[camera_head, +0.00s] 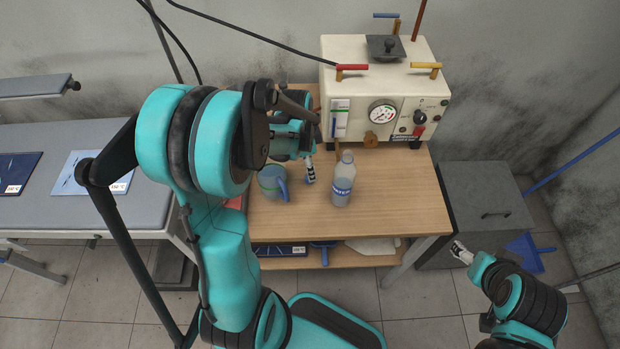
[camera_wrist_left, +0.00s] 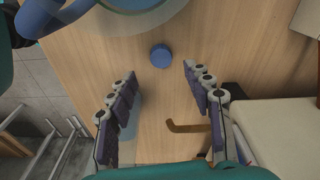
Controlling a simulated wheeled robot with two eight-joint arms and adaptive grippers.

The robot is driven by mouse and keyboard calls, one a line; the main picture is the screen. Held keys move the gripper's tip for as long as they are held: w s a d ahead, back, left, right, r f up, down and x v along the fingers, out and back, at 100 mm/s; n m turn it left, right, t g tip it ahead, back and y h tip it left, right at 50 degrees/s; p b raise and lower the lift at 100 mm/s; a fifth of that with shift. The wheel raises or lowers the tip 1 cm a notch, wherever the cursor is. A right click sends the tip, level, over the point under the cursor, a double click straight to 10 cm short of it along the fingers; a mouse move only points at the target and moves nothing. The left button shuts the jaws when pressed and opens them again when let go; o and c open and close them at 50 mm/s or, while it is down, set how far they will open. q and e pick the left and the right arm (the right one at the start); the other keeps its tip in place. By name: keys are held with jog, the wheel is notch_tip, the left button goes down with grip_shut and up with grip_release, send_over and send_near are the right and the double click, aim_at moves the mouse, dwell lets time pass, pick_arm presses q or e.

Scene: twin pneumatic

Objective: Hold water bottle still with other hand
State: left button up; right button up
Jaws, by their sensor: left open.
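The clear water bottle (camera_head: 343,182) with a blue label stands upright on the wooden table (camera_head: 405,195). Its neck looks uncapped. My left gripper (camera_head: 310,170) is open and empty, to the left of the bottle and apart from it. In the left wrist view its fingers (camera_wrist_left: 160,95) are spread, and no bottle shows between them. A small blue round piece (camera_wrist_left: 160,56) that looks like a cap lies on the table beyond the fingertips. My right gripper (camera_head: 462,252) is far right of the bottle, by the table's right side; its finger opening is too small to judge.
A blue-grey mug (camera_head: 272,183) stands left of the bottle, close to my left gripper. A cream machine (camera_head: 385,95) with a gauge stands at the table's back. A dark grey box (camera_head: 488,205) is right of the table. Bare tabletop lies right of the bottle.

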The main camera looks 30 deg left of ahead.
pick_arm(q)
notch_tip(320, 180, down, 5)
jog(key=b, duration=0.3)
jog(key=shift+w+f, duration=0.15)
jog(key=c, duration=0.8)
